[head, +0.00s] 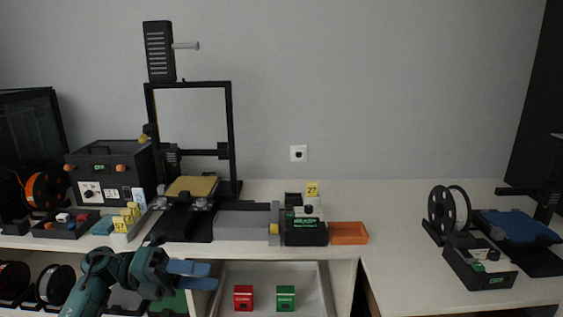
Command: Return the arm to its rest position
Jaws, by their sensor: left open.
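My left arm (115,272), teal and black, comes in from the lower left in the head view. My left gripper (211,276) has two blue fingers pointing right. The fingers are apart with nothing visible between them. They are in front of the bench's front edge, left of the open drawer (323,280). My right arm and right gripper do not show.
The white bench (400,203) holds a black-framed printer (231,130), a black box (110,168), an orange tray (348,233) and a right-hand printer with a blue bed (520,226). A red box (243,298) and green box (286,298) sit in the drawer.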

